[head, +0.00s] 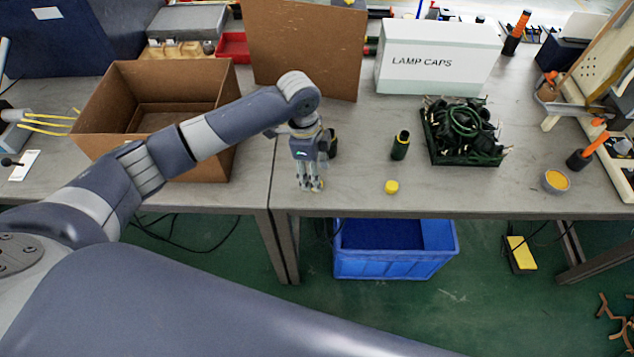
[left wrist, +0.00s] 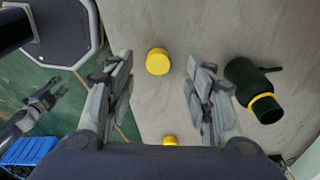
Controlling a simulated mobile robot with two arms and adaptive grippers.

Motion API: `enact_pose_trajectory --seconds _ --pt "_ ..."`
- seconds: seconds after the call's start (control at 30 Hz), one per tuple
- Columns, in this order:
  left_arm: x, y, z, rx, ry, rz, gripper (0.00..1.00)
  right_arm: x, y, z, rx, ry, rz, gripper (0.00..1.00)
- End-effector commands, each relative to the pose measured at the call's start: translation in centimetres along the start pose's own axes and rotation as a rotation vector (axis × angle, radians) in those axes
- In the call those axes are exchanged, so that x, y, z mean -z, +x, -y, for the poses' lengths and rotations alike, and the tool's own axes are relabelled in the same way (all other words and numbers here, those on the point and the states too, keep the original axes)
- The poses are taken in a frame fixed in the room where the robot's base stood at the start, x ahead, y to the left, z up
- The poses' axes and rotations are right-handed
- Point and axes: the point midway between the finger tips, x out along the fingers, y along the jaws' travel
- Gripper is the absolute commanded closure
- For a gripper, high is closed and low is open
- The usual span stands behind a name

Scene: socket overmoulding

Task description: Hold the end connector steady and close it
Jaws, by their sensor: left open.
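My left gripper (head: 311,187) is open above the front edge of the bench in the head view. In the left wrist view, its two fingers (left wrist: 160,95) stand apart with nothing between them. A yellow cap (left wrist: 158,61) lies on the bench just beyond the fingertips. A second yellow cap (left wrist: 170,140) shows at the gripper's base; in the head view a yellow cap (head: 391,187) lies to the right. A dark green connector with a yellow ring (left wrist: 262,100) is outside the fingers on the right; the gripper partly hides it in the head view (head: 332,146). My right gripper (left wrist: 45,97) appears small over the floor.
Another dark connector (head: 400,146) stands to the right. A green crate of cables (head: 436,159), a white LAMP CAPS box (head: 436,62) and an open cardboard box (head: 205,165) stand on the bench. A blue bin (head: 390,262) is below. Bench around the right-hand cap is clear.

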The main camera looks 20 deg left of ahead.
Motion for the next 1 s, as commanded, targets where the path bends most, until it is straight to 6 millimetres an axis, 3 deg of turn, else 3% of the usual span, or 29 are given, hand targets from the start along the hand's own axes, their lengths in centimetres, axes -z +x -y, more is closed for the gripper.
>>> enact_pose_trajectory --seconds 0.23,0.6,0.87,1.0 --pt "0.0 3.2 -0.2 -0.002 -0.001 0.001 0.52 0.1 -0.7 0.0 0.0 0.0 0.0 0.6" --pt "0.0 3.5 -0.2 0.0 0.0 0.0 0.52 0.1 -0.6 0.0 0.0 0.0 0.0 0.6" --pt "0.0 3.5 -0.2 0.0 0.0 0.0 0.82 0.1 -0.6 0.0 0.0 0.0 0.0 0.6" --pt "0.0 3.5 -0.2 0.0 0.0 0.001 0.84 0.1 -0.6 0.0 0.0 0.0 -0.001 0.6"
